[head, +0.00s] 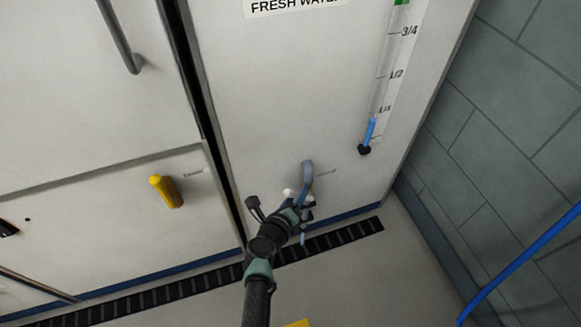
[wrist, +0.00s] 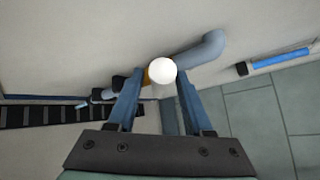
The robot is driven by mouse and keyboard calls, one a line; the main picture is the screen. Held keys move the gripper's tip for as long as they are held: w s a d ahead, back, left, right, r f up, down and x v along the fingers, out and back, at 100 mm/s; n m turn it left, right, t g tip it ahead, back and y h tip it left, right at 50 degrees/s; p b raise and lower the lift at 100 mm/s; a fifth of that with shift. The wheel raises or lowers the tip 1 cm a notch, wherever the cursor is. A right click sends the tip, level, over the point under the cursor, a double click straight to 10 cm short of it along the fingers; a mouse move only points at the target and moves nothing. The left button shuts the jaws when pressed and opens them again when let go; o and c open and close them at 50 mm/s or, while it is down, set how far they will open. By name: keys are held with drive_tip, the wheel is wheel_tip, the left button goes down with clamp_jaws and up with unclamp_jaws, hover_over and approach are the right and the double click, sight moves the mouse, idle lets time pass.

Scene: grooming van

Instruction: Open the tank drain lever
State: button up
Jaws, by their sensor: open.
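A white ball knob (wrist: 162,70), which looks like the end of the drain lever, sits between my gripper's fingertips (wrist: 162,80) in the wrist view. My gripper is open, with a finger on each side of the knob; I cannot tell whether either touches it. A bit of yellow shows behind the knob, but the rest of the lever is hidden. A grey bent pipe (wrist: 205,48) runs behind it. In the head view my gripper (head: 298,203) is low on the white tank panel (head: 270,110), beside the pipe (head: 306,172) and small white knob (head: 288,193).
A gauge tube (head: 372,128) on the panel shows blue to just below 1/4. A yellow handle (head: 166,191) stands out from the panel at left. A black slotted strip (head: 200,285) runs along the floor. A blue hose (head: 520,262) hangs at right before the grey wall.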

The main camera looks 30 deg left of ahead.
drive_tip(key=p+v, duration=0.6)
drive_tip(key=v, duration=0.6)
drive_tip(key=shift+s+r, duration=0.2)
drive_tip(key=shift+s, duration=0.05)
drive_tip(key=shift+c, duration=0.3)
